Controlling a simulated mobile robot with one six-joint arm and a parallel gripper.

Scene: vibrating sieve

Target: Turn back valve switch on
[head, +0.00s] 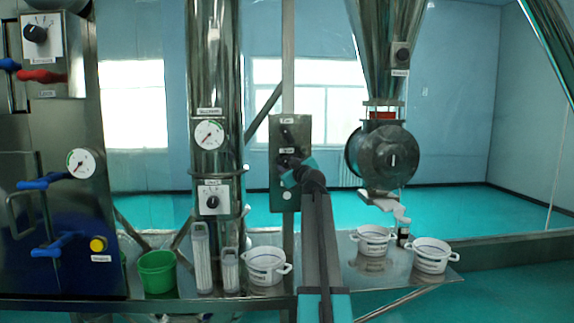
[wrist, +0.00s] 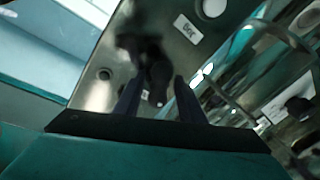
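A grey metal control panel (head: 277,190) stands in the middle of the head view. It carries an upper black knob (head: 287,133) and a lower knob, each under a small white label too small to read. My gripper (head: 293,164) is at the lower knob and largely hides it. In the wrist view, a black knob (wrist: 159,78) lies between the two dark fingers of my gripper (wrist: 158,98). The fingers are apart, with gaps visible beside the knob; contact is not clear. I cannot tell which switch is the back valve switch.
A steel column with a gauge (head: 208,134) and a knob (head: 212,201) stands left of the panel. A round valve housing (head: 388,155) is to the right. White pots (head: 266,265) and a green bucket (head: 157,270) stand on the low steel shelf.

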